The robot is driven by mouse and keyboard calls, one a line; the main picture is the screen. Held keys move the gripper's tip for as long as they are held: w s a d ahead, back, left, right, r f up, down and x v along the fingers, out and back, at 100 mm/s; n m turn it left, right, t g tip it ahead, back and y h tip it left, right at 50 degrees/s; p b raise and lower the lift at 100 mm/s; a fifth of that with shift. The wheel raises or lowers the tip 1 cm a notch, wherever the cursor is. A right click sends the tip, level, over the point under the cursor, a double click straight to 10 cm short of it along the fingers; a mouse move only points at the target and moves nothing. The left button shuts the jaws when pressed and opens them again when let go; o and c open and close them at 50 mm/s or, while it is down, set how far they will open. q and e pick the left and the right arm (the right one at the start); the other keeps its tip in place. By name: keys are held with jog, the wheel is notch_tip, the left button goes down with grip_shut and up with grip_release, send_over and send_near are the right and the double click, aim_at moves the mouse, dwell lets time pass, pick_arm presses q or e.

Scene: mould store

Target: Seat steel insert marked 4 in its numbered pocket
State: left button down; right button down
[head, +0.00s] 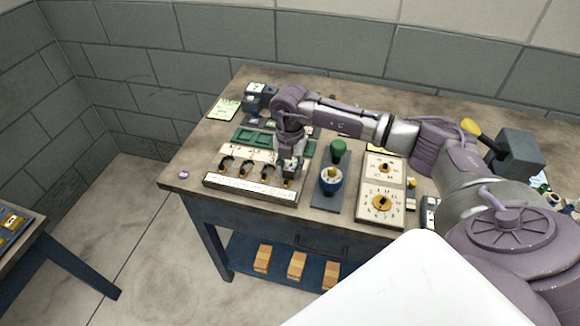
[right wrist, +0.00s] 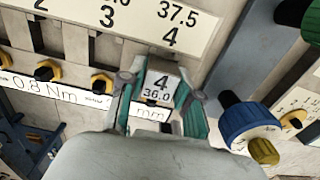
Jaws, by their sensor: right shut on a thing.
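My right gripper (head: 289,170) is over the right end of a pale board (head: 232,184) at the bench's front left. In the right wrist view, my right gripper (right wrist: 160,98) is shut on a steel insert (right wrist: 160,84) marked 4 and 36.0, one green-padded finger on each side. A white strip (right wrist: 150,18) above it reads 2, 3 and 4, with 37.5 over the 4; the insert is just below the 4. The pocket is hidden under the insert and fingers, and I cannot tell how deep the insert sits. My left gripper is out of view.
Black-and-yellow knobs (right wrist: 45,71) line the board's front edge. A blue knob (right wrist: 245,115) stands close to the right of the gripper; a green knob (head: 338,147) is behind it. Dial plates (head: 367,207) lie further right. A green tray (head: 252,138) is behind the board.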

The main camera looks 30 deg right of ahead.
jog(key=shift+f, duration=0.2)
jog(key=shift+r, duration=0.3)
jog(key=shift+f, duration=0.3)
dwell(0.8)
jog(key=shift+r, duration=0.3)
dwell(0.6)
jog(key=c, duration=0.7)
grip_release()
jog(key=o, duration=0.4)
